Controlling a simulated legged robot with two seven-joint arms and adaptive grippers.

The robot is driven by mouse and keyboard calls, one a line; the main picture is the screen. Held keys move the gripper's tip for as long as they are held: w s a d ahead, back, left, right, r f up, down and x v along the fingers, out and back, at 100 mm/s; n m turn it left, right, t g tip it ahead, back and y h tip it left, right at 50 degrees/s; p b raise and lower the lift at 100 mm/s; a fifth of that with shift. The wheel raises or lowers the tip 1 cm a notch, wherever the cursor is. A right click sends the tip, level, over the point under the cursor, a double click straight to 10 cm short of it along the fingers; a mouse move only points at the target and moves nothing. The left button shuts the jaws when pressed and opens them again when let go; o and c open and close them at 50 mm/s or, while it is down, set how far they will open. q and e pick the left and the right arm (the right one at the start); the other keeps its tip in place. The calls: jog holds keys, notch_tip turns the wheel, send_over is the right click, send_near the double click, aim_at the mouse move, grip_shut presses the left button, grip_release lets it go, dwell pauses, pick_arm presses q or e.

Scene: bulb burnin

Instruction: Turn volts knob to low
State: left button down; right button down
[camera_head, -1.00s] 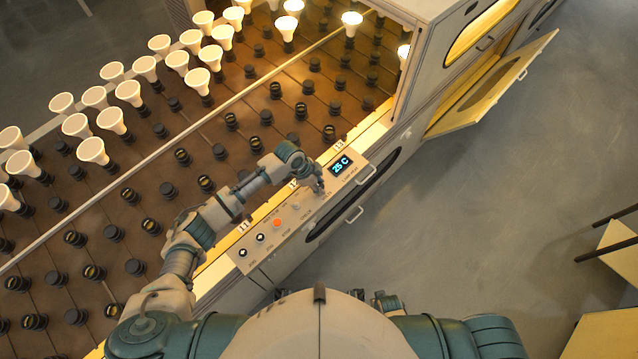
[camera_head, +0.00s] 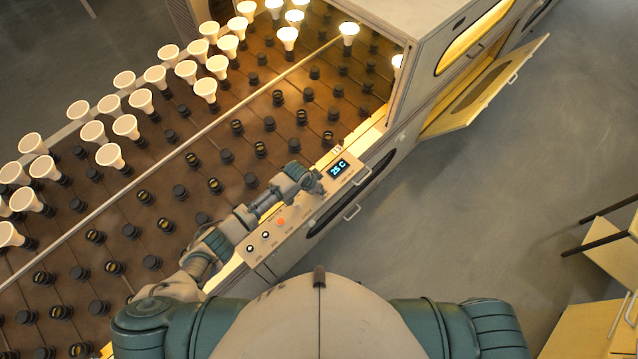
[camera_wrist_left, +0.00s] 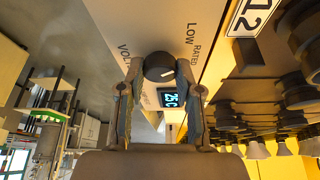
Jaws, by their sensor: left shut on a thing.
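The volts knob (camera_wrist_left: 159,67) is a dark round knob with a white pointer line, on the pale control panel (camera_wrist_left: 120,22). In the left wrist view its line points right, roughly toward the printed "RATED"; "LOW" is printed above that. "VOLTS" is printed left of the knob, partly cut by the finger. My left gripper (camera_wrist_left: 160,75) is shut on the knob, one finger on each side. In the head view my left gripper (camera_head: 316,187) is at the panel just left of the display, and it hides the knob. My right gripper is not in view.
The display (camera_head: 339,168) reads 25 C. An orange button (camera_head: 281,222) and other small controls lie along the panel (camera_head: 262,245). Behind it is a rack of sockets with several white bulbs (camera_head: 110,155).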

pick_arm(q)
jog(key=shift+a+f+n+p, duration=0.1)
jog(key=shift+a+n+p, duration=0.05)
jog(key=shift+n+p, duration=0.55)
jog(key=c, duration=0.8)
grip_release()
jog(key=shift+o, duration=0.2)
jog(key=shift+s+r, duration=0.1)
jog(key=shift+r, duration=0.3)
jog(key=v, duration=1.1)
jog(key=shift+s, duration=0.25)
